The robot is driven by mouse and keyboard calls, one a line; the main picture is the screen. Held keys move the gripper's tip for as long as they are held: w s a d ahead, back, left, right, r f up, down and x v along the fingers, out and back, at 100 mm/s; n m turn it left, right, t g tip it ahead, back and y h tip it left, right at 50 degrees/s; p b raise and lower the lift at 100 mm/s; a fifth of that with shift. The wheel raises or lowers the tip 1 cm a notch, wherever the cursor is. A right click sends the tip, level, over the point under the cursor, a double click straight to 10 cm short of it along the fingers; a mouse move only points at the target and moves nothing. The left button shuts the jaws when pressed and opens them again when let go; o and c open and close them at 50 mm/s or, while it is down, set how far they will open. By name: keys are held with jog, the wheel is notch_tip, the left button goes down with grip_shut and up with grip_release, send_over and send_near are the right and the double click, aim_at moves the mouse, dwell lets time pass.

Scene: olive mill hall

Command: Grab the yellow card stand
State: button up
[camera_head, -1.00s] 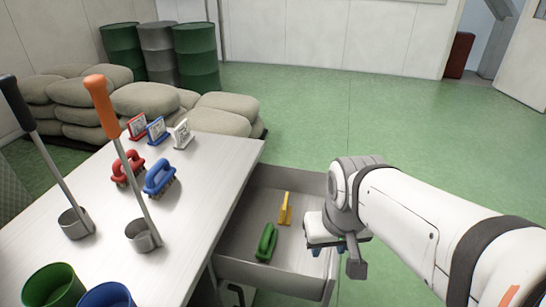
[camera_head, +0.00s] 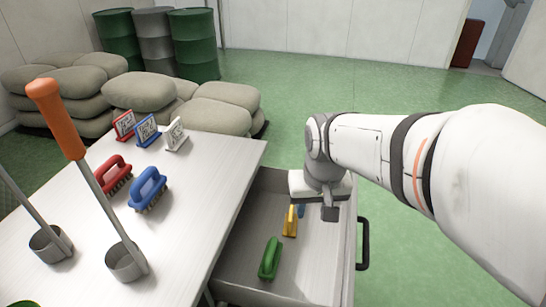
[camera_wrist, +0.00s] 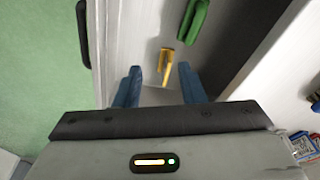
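The yellow card stand (camera_head: 290,221) is in the open drawer (camera_head: 240,278), beyond a green brush (camera_head: 270,258). In the wrist view the yellow card stand (camera_wrist: 166,62) shows between and ahead of the two blue fingers. My gripper (camera_head: 301,211) hangs over the drawer, close to the far side of the stand. In the wrist view my gripper (camera_wrist: 158,76) has its fingers apart, with nothing held between them. The height of the fingertips above the stand is hard to tell.
A white table to the left holds red (camera_head: 114,173) and blue (camera_head: 148,187) brushes, and red (camera_head: 124,125), blue (camera_head: 147,130) and white (camera_head: 176,134) card stands. Scoops stand nearer. Drawer walls surround the stand. Green floor to the right is clear.

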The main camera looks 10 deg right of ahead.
jog(key=w+f+m+g+b, duration=0.1)
jog(key=w+f+b, duration=0.2)
jog(key=w+f, duration=0.55)
jog(key=m+g+b, duration=0.1)
jog(key=m+b, duration=0.1)
jog(key=b, duration=0.1)
send_over(291, 210)
jog(key=f, duration=0.9)
jog(key=shift+w+d+f, duration=0.1)
jog(key=shift+d+f, duration=0.1)
jog(key=shift+d, duration=0.2)
jog(key=shift+w+f, duration=0.1)
jog(key=shift+f, duration=0.25)
jog(key=f, duration=0.7)
jog(key=shift+s+a+f+b, duration=0.1)
jog(key=shift+s+a+b, duration=0.1)
jog(key=shift+a+b, duration=0.2)
grip_shut()
